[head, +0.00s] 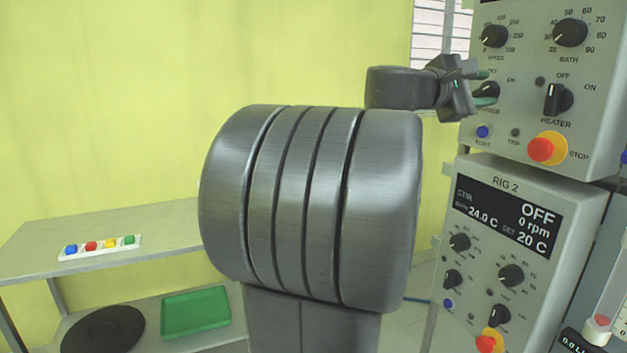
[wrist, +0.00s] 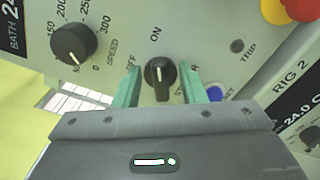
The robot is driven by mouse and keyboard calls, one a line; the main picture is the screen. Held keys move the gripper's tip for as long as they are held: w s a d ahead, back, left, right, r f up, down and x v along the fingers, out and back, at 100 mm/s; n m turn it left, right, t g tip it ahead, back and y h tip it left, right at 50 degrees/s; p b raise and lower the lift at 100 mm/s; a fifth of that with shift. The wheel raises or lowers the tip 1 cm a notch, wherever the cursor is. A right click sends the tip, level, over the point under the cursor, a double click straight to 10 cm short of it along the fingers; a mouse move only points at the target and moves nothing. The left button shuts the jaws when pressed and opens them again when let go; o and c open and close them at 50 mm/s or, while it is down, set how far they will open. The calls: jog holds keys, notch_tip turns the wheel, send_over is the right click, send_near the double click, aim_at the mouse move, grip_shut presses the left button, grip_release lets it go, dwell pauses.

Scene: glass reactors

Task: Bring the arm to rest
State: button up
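My gripper (head: 484,88) is at the upper rig's control panel, right of centre in the head view. Its two green fingers stand on either side of a small black selector knob (head: 488,92). In the wrist view my gripper (wrist: 162,70) is open, with visible gaps between each finger and the knob (wrist: 160,80). The knob's white mark points up, towards ON. The fingers look close to the panel face; I cannot tell whether they touch it. My arm's large grey link fills the middle of the head view.
The upper panel has a bath dial (head: 570,33), a heater knob (head: 558,99) and a red stop button (head: 541,150). Below is the RIG 2 panel (head: 505,184), its display reading OFF. A bench (head: 170,214) with coloured buttons stands at left. A speed dial (wrist: 73,45) sits beside my gripper.

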dwell(0.3)
jog(key=v, duration=1.4)
jog(key=x, duration=1.4)
jog(key=shift+d+r+p, duration=0.15)
jog(key=shift+r+p, duration=0.05)
jog(key=shift+p, duration=0.15)
jog(key=shift+w+n+p, duration=0.1)
jog(key=shift+n+p, duration=0.3)
jog(key=shift+p, duration=0.1)
jog(key=shift+a+r+n+p, duration=0.2)
jog(key=shift+n+p, duration=0.5)
jog(key=shift+p, duration=0.15)
jog(key=n+p, duration=0.5)
jog(key=p, duration=0.2)
jog(key=shift+w, duration=0.15)
jog(key=shift+a+f, duration=0.1)
